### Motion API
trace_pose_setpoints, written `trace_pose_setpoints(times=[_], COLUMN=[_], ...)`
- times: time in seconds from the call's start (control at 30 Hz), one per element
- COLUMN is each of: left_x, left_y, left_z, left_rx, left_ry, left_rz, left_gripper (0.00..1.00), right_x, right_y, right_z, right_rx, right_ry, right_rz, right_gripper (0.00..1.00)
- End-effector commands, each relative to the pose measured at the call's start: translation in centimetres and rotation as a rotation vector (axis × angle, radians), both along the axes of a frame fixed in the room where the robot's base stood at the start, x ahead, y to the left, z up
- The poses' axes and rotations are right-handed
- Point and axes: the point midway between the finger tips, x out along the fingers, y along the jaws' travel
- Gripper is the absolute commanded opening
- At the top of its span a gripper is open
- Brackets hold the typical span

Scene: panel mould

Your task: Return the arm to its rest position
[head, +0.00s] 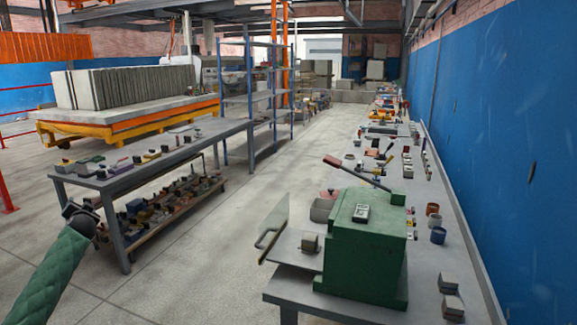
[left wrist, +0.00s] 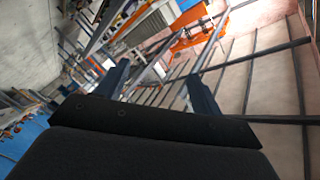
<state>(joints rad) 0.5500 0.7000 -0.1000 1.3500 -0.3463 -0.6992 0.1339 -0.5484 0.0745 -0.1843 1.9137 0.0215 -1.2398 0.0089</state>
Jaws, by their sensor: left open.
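My left arm, in a green sleeve, comes in at the lower left of the head view, raised in front of the open floor. Its dark end with the left gripper (head: 74,210) is small there, so the fingers are hard to make out. In the left wrist view the two dark fingers of the left gripper (left wrist: 158,74) stand well apart with nothing between them. That view is tilted and looks out over the hall, with orange frames and roof beams beyond the fingers. My right arm and gripper are not in view.
A long grey table (head: 150,165) with small parts stands close by the left arm. A green machine (head: 362,250) stands on the right bench (head: 450,230), along a blue wall (head: 510,130). A blue shelf rack (head: 250,100) stands farther back. The middle aisle floor (head: 220,240) is clear.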

Motion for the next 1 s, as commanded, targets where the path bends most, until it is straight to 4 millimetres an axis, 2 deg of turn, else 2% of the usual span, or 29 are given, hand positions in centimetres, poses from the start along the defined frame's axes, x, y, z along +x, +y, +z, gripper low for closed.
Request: trace_pose_setpoints(times=[0.1,0.2,0.6,0.87,1.0], left_x=[-1.3,-2.3,-5.7,-6.7,-7.7], left_y=[0.9,1.1,0.1,-4.3,-7.2], left_z=[-2.9,-4.9,-10.3,-16.3,-20.1], left_rx=[-0.120,-0.198,-0.416,-0.419,-0.428], left_ry=[0.099,0.176,0.421,0.471,0.508], left_rz=[0.084,0.133,0.232,0.189,0.163], left_gripper=[0.67,0.67,0.67,0.67,0.67], right_x=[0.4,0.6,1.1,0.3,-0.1], right_y=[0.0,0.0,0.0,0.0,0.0], right_z=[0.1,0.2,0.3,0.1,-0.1], right_rx=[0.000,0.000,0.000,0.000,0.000], right_ry=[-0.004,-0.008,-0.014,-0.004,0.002], right_rz=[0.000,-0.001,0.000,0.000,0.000], right_gripper=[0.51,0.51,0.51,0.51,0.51])
